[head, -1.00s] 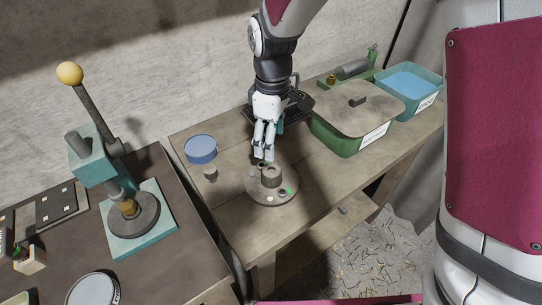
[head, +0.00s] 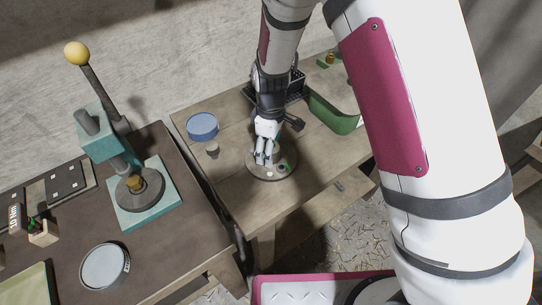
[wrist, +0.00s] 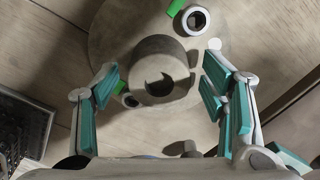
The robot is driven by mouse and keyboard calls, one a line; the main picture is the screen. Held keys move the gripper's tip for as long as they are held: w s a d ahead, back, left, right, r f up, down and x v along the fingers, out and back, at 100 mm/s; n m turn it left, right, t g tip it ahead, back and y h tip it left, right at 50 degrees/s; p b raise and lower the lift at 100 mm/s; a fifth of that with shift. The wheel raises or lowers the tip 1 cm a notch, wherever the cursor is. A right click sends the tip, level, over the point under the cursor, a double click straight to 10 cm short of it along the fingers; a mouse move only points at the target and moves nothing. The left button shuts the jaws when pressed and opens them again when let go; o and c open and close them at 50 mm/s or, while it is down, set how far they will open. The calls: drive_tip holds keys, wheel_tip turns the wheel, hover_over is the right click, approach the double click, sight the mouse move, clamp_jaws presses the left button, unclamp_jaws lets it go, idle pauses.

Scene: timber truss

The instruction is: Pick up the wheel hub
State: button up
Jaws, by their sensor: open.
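The wheel hub (head: 259,172) is a grey-brown round flanged disc with a raised central boss, lying flat on the wooden bench. In the wrist view, the boss (wrist: 155,68) has a dark notched bore, and the flange carries a light ring, a white dot and bright green marks. My gripper (head: 264,153) points down over the hub. In the wrist view my gripper (wrist: 160,86) is open, with teal-padded fingers on either side of the boss and gaps visible between. Whether the fingertips reach the flange is unclear. My gripper hides part of the hub in the head view.
A blue round container (head: 202,126) and a small grey cylinder (head: 212,148) stand left of the hub. A dark grid tray (head: 283,88) and green bin (head: 331,112) lie behind. A teal lever press (head: 143,203) stands on the left table. Bare bench lies in front.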

drive_tip(key=shift+f, duration=0.55)
drive_tip(key=shift+w, duration=0.1)
clamp_jaws()
drive_tip(key=shift+r, duration=0.1)
